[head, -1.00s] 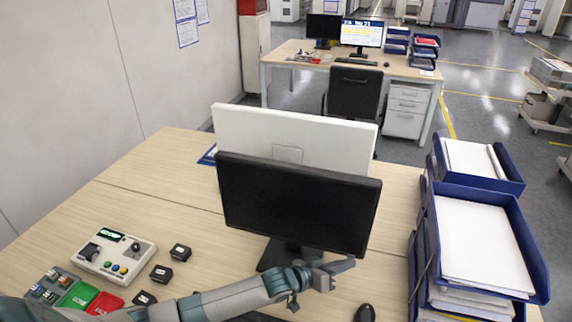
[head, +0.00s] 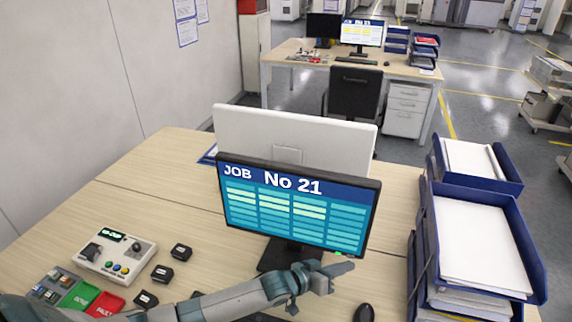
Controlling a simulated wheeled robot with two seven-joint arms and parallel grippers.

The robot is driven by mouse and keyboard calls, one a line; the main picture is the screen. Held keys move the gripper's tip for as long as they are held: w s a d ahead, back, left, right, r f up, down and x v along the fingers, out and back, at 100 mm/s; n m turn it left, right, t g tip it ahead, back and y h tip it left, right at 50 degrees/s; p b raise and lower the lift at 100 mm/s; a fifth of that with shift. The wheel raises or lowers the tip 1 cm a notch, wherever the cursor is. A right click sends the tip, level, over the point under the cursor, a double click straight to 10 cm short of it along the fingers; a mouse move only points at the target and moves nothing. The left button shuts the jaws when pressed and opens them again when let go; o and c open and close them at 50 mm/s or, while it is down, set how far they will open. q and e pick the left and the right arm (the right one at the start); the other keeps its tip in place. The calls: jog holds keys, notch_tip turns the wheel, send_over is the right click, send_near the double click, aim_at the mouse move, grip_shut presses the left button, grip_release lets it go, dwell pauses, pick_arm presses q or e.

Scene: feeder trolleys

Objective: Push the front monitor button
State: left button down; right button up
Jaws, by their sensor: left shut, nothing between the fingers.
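The front monitor (head: 292,212) stands on the near desk, and its screen is lit with "JOB No 21" above a table of coloured bars. A small green light (head: 339,254) shows at its lower right edge. My left gripper (head: 350,265) is shut and empty, with its fingers just below that lower right corner, by the green light. The button itself is hidden or too small to make out, and I cannot tell whether the fingertips touch the monitor. My right gripper is not in view.
A white-backed monitor (head: 240,128) stands right behind the front one. Blue paper trays (head: 530,255) rise at the right. A black mouse (head: 364,313) lies near the front edge. A control box (head: 90,262), small black blocks and coloured bins sit at the left.

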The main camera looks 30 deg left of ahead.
pick_arm(q)
jog(key=s+d+p, duration=0.1)
jog(key=s+p, duration=0.2)
jog(key=s, duration=0.3)
jog(key=shift+p, duration=0.4)
